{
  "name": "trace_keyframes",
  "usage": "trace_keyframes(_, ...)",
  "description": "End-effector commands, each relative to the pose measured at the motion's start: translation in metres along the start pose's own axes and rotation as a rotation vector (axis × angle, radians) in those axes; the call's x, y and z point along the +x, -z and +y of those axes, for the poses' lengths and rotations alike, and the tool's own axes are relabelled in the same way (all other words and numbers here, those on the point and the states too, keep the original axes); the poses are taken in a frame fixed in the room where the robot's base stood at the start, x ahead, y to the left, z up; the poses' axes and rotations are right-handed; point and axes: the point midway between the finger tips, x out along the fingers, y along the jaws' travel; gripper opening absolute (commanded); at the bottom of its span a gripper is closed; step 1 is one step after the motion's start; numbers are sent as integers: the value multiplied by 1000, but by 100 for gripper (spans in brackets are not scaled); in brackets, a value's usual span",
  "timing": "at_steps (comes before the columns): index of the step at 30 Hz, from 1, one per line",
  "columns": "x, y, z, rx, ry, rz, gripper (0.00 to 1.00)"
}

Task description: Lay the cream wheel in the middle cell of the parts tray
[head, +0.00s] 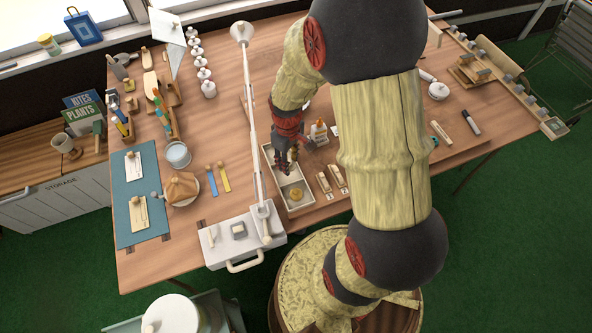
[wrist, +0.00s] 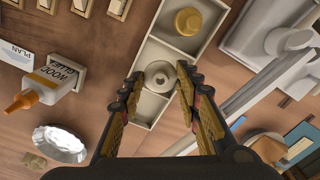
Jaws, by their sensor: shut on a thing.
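The parts tray (head: 301,208) is a pale, narrow box with cells in a row on the workbench. It also shows in the wrist view (wrist: 211,42). A mustard-yellow wheel (wrist: 188,21) lies in one end cell, the near one in the head view (head: 296,193). My gripper (wrist: 160,80) points down over the middle cell, its fingers on both sides of the cream wheel (wrist: 162,77) and shut on it. The wheel looks flat, with a raised hub. Whether it touches the cell floor I cannot tell. In the head view my gripper (head: 286,164) hides it.
A wood glue bottle (wrist: 45,85) stands beside the tray, with a shiny crinkled dish (wrist: 60,144) nearby. A white lamp (head: 253,130) on a pale base rises close on the tray's left. Small labelled blocks (head: 330,182) lie just to its right.

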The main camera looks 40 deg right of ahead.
Motion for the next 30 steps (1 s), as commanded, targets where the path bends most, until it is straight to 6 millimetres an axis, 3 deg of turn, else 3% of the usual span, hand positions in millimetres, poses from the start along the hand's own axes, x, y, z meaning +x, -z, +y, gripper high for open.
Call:
trace_keyframes(9, -2, 10, 6, -241, -1, 1, 22)
trace_keyframes(17, 6, 9, 6, -254, 0, 0, 22)
trace_keyframes(30, 44, 9, 6, -253, 0, 0, 22)
